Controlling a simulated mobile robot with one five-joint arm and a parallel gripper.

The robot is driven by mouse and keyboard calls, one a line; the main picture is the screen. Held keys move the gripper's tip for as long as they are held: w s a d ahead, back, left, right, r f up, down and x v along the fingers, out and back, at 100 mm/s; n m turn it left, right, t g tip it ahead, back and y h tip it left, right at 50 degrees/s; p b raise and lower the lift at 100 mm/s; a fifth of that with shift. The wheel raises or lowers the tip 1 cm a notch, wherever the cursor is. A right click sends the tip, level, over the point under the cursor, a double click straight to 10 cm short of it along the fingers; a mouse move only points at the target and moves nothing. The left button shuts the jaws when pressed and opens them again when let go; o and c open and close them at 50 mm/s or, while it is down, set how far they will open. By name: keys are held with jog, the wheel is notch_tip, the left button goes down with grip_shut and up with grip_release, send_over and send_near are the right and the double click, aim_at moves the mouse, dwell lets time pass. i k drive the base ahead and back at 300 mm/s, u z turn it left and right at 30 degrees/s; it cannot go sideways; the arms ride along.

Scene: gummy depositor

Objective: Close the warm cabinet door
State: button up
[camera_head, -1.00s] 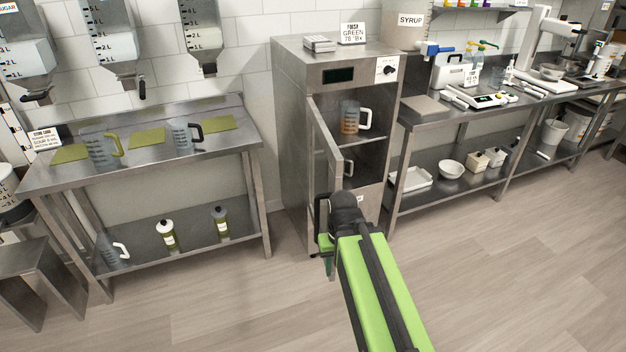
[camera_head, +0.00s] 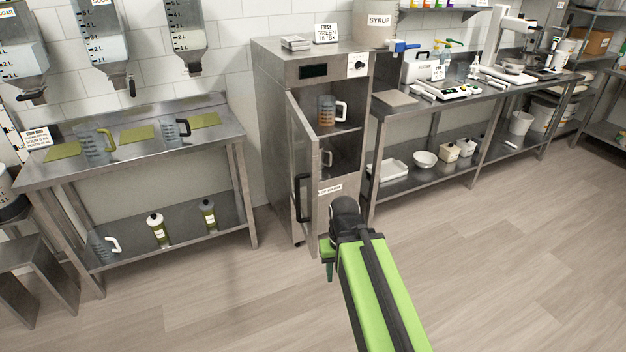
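The warm cabinet (camera_head: 270,110) is a tall steel box against the back wall. Its door (camera_head: 302,140) is hinged on the left and stands open, swung out toward me, with a dark handle on its outer face. Inside, a jug with orange-brown contents (camera_head: 326,110) stands on the upper shelf, and another jug (camera_head: 326,158) shows partly below it. My gripper (camera_head: 329,262) is in front of the cabinet, low, just right of the door's lower edge. The wrist hides most of the fingers, so their opening cannot be told. Whether it touches the door is unclear.
A steel table (camera_head: 150,152) with jugs and green mats stands left of the cabinet. A long steel counter (camera_head: 440,103) with a scale and bowls runs to the right. The wooden floor (camera_head: 480,260) in front is clear.

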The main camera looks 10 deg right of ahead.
aim_at(309, 224)
jog(key=z, duration=0.15)
jog(key=k, duration=0.3)
jog(key=u, duration=0.3)
jog(key=i, duration=0.8)
jog(key=u, duration=1.35)
jog(key=i, duration=0.35)
jog(key=u, duration=0.3)
jog(key=k, duration=0.9)
jog(key=z, duration=0.15)
jog(key=i, duration=0.6)
jog(key=u, duration=0.05)
